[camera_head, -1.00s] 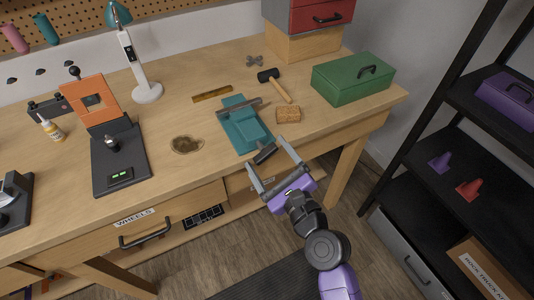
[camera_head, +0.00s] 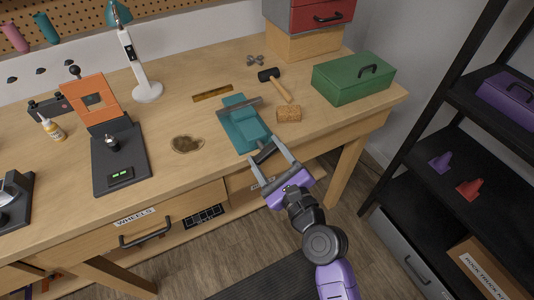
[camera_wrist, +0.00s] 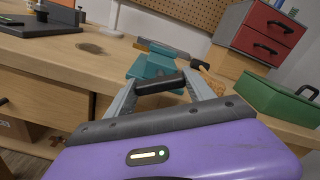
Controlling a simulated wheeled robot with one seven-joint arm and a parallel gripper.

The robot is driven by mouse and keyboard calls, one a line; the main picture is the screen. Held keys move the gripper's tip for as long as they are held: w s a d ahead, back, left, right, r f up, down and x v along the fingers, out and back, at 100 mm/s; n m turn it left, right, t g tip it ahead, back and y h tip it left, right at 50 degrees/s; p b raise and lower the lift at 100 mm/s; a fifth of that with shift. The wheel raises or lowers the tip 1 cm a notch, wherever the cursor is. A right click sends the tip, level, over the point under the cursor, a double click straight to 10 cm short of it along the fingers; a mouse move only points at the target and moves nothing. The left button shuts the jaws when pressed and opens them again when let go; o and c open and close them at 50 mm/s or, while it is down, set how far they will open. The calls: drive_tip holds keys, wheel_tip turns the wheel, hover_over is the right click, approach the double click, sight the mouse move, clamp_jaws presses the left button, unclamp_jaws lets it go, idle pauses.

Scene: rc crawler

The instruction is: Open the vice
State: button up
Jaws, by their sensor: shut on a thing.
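The teal vice (camera_head: 245,128) sits at the front edge of the wooden workbench (camera_head: 205,170), with a grey jaw bar (camera_head: 240,106) across its back part. Its short black handle (camera_head: 266,152) sticks out at the front edge. My gripper (camera_head: 264,153) is shut on this handle, with one finger at each end of it. In the wrist view the black handle (camera_wrist: 160,84) lies crosswise between the two grey fingers, and the teal vice (camera_wrist: 155,65) stands just behind it. The wrist view hides the lower front of the vice.
A cork-coloured block (camera_head: 289,114), a mallet (camera_head: 275,83) and a green toolbox (camera_head: 353,78) are right of the vice. A ruler (camera_head: 212,93) and a brown stain (camera_head: 187,144) are left. A black shelf (camera_head: 470,150) stands at far right.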

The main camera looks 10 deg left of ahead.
drive_tip(key=n+b, duration=0.1)
drive_tip(key=n, duration=0.3)
drive_tip(key=shift+f, duration=0.1)
drive_tip(key=n+b, duration=0.2)
drive_tip(key=n, duration=0.2)
drive_tip(key=shift+n, duration=0.3)
drive_tip(key=n+b, duration=0.2)
drive_tip(key=n, duration=0.1)
drive_tip(key=shift+n, duration=0.4)
drive_tip(key=n+b, duration=0.3)
drive_tip(key=n, duration=0.1)
drive_tip(key=n+b, duration=0.4)
drive_tip(key=n, duration=0.3)
drive_tip(key=shift+f, duration=0.1)
drive_tip(key=n+b, duration=0.3)
drive_tip(key=n, duration=0.3)
drive_tip(key=shift+b, duration=0.3)
